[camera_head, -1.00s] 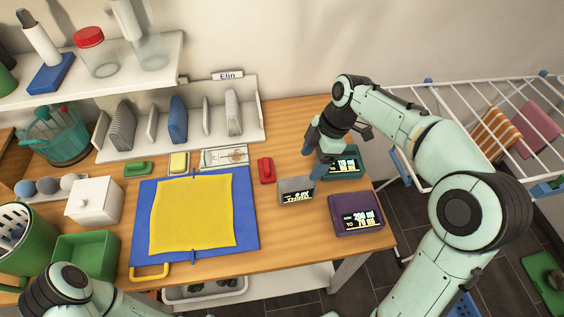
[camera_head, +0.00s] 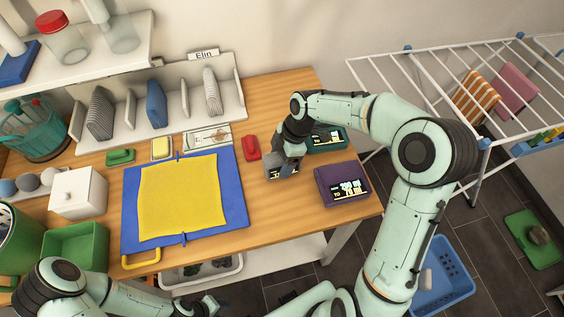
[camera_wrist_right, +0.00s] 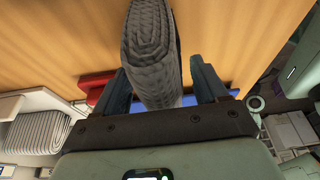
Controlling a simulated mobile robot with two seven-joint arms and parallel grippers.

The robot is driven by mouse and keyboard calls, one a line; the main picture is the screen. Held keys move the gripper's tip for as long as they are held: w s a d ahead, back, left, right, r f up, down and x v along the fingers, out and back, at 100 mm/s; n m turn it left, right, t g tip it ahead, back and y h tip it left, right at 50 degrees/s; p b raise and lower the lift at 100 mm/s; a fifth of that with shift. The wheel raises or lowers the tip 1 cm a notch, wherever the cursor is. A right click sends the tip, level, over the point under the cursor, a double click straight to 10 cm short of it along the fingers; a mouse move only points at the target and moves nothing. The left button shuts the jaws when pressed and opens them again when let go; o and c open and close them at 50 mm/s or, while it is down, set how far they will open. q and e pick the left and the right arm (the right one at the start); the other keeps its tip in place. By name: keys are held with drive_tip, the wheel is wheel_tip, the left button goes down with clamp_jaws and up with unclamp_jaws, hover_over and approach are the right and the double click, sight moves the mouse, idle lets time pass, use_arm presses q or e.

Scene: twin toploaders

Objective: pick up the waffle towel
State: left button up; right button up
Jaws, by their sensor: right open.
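The waffle towel (camera_wrist_right: 150,45) is a grey folded bundle with a ribbed weave, standing between the fingers of my right gripper (camera_wrist_right: 170,85) in the right wrist view. The fingers are open, one on each side of it. In the head view my right gripper (camera_head: 286,158) is down over the grey towel (camera_head: 272,173) on the table's right part, hiding much of it. A pale label with writing shows on its front. Part of my left arm shows at the bottom left, with what looks like my left gripper (camera_head: 208,305) at its end; its fingers are unclear.
A purple box (camera_head: 342,184) and a dark green box (camera_head: 325,139) with displays stand close by on the right. A red item (camera_head: 251,148) lies left of the towel. A blue mat (camera_head: 237,205) under a yellow cloth (camera_head: 185,197) fills the table's middle. A drying rack (camera_head: 430,62) stands right.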

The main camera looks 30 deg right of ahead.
drive_tip(key=shift+a+f, duration=0.2)
drive_tip(key=shift+f, duration=0.45)
drive_tip(key=shift+f, duration=0.15)
drive_tip(key=c, duration=1.1)
